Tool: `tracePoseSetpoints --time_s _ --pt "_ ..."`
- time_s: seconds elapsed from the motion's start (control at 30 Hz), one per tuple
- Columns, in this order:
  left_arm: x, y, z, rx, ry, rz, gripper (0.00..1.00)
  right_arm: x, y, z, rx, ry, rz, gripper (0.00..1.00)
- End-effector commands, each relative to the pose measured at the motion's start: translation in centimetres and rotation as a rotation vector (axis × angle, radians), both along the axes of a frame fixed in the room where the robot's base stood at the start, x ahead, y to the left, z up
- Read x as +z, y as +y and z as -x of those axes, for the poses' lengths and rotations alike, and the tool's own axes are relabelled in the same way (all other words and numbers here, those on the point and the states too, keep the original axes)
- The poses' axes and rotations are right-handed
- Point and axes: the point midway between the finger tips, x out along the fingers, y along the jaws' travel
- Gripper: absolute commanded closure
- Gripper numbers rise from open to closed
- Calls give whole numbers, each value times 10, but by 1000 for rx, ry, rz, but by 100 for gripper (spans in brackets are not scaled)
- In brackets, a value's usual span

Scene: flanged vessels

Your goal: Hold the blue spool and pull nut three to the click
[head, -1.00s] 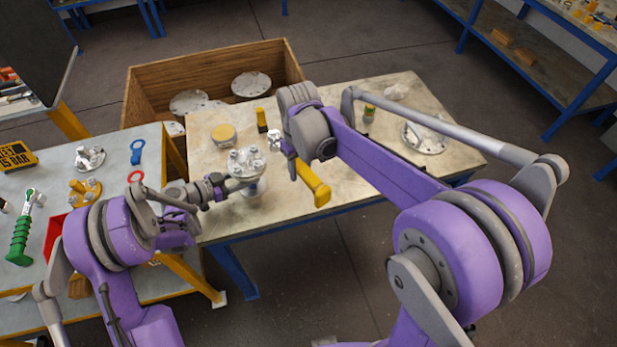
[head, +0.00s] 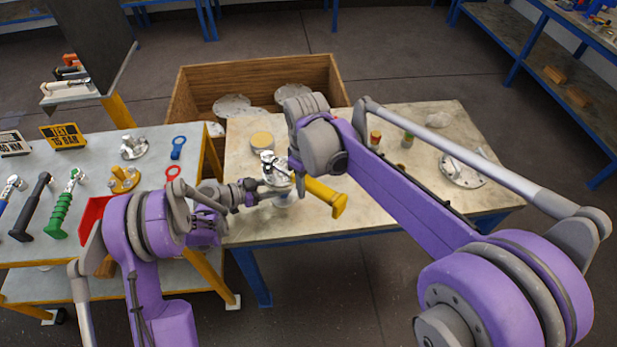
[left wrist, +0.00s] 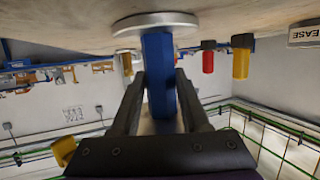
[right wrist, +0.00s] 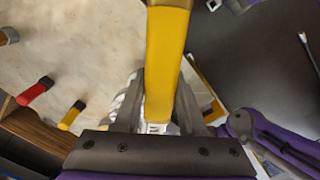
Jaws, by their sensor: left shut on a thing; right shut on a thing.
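The flanged vessel (head: 277,180) stands at the front of the middle table, its bolted top flange partly covered. In the left wrist view its blue spool (left wrist: 158,70) rises between the fingers of my left gripper (left wrist: 160,95), which is shut on it below a grey round flange. My right gripper (right wrist: 158,112) is shut on the yellow wrench (right wrist: 168,50). In the head view the yellow handle (head: 327,197) points to the lower right, and a chrome head (head: 268,160) shows over the flange. Whether it sits on nut three is hidden.
A wooden crate (head: 190,97) with round flanges stands behind the table. A flanged piece (head: 462,170) lies at the table's right. The left bench holds a green wrench (head: 64,205), a black wrench (head: 33,205) and a red tray (head: 92,222). A round tin (head: 262,141) stands behind the vessel.

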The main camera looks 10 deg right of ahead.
Motion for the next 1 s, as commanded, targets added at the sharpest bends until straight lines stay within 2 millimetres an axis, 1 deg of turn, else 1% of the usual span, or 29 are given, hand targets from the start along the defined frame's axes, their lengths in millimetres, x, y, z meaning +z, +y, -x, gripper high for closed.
tracePoseSetpoints --time_s 0.1,0.13,0.63,1.0 --pt "1 0 -1 2 0 1 100 -14 0 0 -1 0 0 100" --pt "1 0 -1 2 0 1 100 -15 0 0 -1 0 0 100" --pt "1 0 -1 2 -1 1 100 -17 0 0 -1 0 0 100" --pt "1 0 -1 2 -1 1 100 -28 0 0 -1 0 0 100"
